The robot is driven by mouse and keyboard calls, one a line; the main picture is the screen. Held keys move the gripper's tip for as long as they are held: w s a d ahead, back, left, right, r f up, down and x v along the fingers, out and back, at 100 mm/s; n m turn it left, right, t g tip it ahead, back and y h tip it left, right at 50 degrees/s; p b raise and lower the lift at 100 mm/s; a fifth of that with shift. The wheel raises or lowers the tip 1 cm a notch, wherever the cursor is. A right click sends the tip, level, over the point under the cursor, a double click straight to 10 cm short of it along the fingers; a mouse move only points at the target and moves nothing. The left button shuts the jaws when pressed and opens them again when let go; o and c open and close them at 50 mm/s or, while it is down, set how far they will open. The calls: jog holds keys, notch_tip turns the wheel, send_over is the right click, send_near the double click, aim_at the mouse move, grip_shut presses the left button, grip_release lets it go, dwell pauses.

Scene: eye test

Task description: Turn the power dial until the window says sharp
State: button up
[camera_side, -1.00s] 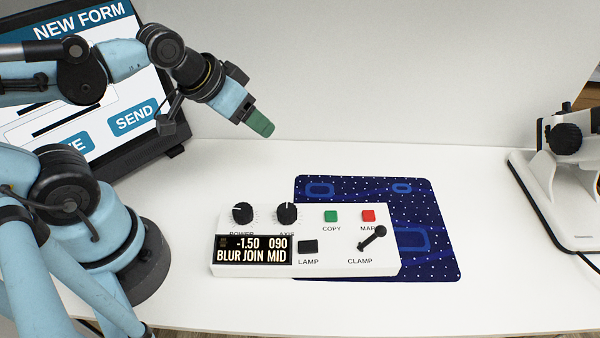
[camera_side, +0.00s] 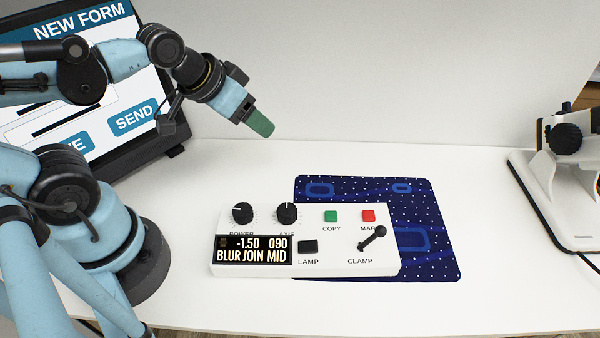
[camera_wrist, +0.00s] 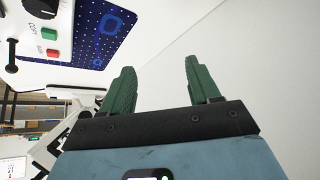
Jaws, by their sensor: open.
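The white control box (camera_side: 340,228) sits on the table, partly over a dark blue mat. Its black power dial (camera_side: 242,213) is at the box's back left, with a similar axis dial (camera_side: 287,213) to its right. The window (camera_side: 253,249) at the front left reads "-1.50 090" above "BLUR JOIN MID". My gripper (camera_side: 261,124) hangs in the air above and behind the box, touching nothing. In the wrist view its two green fingers (camera_wrist: 163,92) stand apart with nothing between them. That view shows the box only in part, at its upper left corner.
The box also has a green COPY button (camera_side: 331,216), a red button (camera_side: 368,216), a black LAMP switch (camera_side: 308,247) and a CLAMP lever (camera_side: 372,238). The blue mat (camera_side: 440,262) lies beneath. A screen (camera_side: 140,110) stands at left, a white microscope-like device (camera_side: 560,200) at right.

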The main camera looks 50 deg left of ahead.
notch_tip(320, 180, up, 2)
jog(key=r+m+g, duration=0.1)
jog(key=m+g, duration=0.6)
jog(key=m, duration=0.5)
send_over(242, 209)
jog(key=shift+f, duration=6.15)
jog(key=c, duration=1)
jog(key=n, duration=0.6)
jog(key=shift+c, duration=0.2)
